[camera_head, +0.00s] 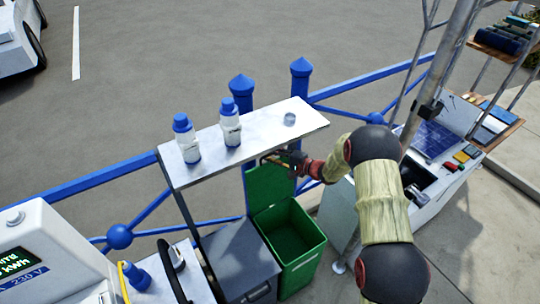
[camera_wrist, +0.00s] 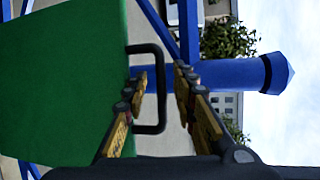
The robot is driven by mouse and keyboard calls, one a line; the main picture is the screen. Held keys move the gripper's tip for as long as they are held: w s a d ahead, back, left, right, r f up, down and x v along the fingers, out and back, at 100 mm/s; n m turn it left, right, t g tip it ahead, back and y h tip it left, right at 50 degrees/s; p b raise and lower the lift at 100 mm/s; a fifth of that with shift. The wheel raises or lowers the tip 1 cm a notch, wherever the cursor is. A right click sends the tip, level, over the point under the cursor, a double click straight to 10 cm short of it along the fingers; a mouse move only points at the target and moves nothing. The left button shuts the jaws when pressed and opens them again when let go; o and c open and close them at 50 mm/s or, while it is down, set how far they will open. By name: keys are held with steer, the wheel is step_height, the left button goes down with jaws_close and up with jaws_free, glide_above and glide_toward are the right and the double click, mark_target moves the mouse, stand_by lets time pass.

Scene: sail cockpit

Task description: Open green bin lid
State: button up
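The green bin (camera_head: 303,262) stands below the shelf with its dark green inside showing from above. Its green lid (camera_head: 268,188) is raised, standing roughly upright at the bin's back edge. The lid (camera_wrist: 65,85) fills the left of the wrist view. A black lid handle (camera_wrist: 163,90) juts from its edge. My gripper (camera_head: 270,158) is at the lid's top, just below the shelf edge. In the wrist view my gripper (camera_wrist: 160,78) has its fingers apart, with the handle seen between them. I cannot tell whether a finger touches the handle.
A white shelf (camera_head: 255,135) with two blue-capped bottles (camera_head: 186,138) and a small cup (camera_head: 289,119) is close above my gripper. A grey bin (camera_head: 238,258) stands left of the green one. Blue railing (camera_head: 110,178) runs behind; a pole (camera_head: 440,75) rises right.

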steer(key=shift+c, duration=1.4)
steer(key=c, duration=0.4)
jaws_close()
